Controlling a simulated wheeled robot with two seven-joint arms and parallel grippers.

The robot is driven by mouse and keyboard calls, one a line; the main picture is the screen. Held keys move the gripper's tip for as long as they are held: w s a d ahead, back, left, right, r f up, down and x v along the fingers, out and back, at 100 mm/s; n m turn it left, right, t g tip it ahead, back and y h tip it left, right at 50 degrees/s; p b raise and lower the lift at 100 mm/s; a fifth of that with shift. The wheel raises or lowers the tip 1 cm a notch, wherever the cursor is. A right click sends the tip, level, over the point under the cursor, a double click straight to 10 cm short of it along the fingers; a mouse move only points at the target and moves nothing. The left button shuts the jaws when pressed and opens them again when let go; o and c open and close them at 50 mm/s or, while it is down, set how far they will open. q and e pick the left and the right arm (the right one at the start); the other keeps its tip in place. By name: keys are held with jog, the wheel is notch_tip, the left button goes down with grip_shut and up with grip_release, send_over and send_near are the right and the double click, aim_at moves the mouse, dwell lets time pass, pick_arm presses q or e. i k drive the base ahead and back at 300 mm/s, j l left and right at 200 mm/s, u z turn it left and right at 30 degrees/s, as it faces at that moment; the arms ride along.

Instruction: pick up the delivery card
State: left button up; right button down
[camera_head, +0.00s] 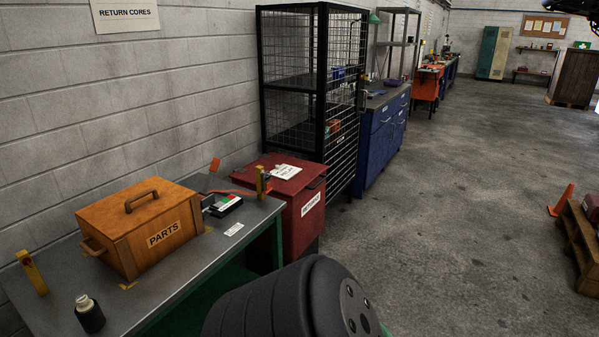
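A small white card (234,229) with dark print lies flat on the grey workbench (183,282), near its right edge. A larger white sheet (281,171) lies on the lid of the red bin (307,212). The print on both is too small to read, so I cannot tell which is the delivery card. A rounded black arm link of mine fills the bottom middle.
A wooden PARTS box (147,228), a small bottle (89,313) and a black-and-white device (223,205) stand on the bench. Yellow posts (32,271) rise at its edges. A black mesh cage (312,95) stands behind the bin.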

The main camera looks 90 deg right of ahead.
aim_at(283, 171)
jog(key=z, duration=2.7)
jog(key=i+l, duration=0.2)
jog(key=i, duration=0.25)
jog(key=i+l, duration=0.2)
jog(key=i, duration=0.25)
